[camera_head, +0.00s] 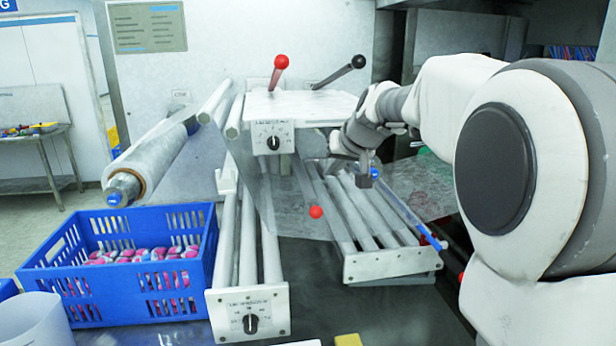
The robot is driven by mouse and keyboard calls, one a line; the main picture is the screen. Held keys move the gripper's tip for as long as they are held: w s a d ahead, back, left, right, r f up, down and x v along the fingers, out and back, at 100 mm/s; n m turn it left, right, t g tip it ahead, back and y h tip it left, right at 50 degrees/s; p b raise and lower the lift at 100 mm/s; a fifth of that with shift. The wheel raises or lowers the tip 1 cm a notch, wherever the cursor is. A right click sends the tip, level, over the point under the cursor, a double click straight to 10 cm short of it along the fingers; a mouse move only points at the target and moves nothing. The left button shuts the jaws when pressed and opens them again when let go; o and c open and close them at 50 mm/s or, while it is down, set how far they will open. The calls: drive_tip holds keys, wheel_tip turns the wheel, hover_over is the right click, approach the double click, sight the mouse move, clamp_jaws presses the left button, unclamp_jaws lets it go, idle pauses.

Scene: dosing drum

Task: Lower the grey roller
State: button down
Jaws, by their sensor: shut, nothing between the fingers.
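Several grey rollers show on the machine, and I cannot tell which one the task means. Long pale grey rollers (247,240) run along the middle frame, and more lie in the tilted roller frame (349,215) right of centre. A film-wrapped roll (150,165) sticks out at the left with a blue end. My gripper (366,180) is shut and empty, just above the tilted frame's far part. It is close to a blue knob (376,173); I cannot tell whether they touch. My arm hides part of the frame's right side.
A red ball (316,212) shows against the clear film. A blue crate (130,270) of packets stands at the left.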

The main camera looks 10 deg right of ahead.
drive_tip(key=p, duration=0.1)
hover_over(313, 202)
drive_tip(key=s+d, duration=0.1)
drive_tip(key=s, duration=0.2)
drive_tip(key=f, duration=0.5)
drive_tip(key=shift+s+d+f, duration=0.1)
drive_tip(key=shift+d+f, duration=0.1)
drive_tip(key=shift+f, duration=0.1)
drive_tip(key=f, duration=0.3)
drive_tip(key=shift+w+a+f, duration=0.2)
drive_tip(key=shift+w+a, duration=0.05)
drive_tip(key=shift+a, duration=0.05)
drive_tip(key=shift+a+f, duration=0.1)
drive_tip(key=shift+f, duration=0.45)
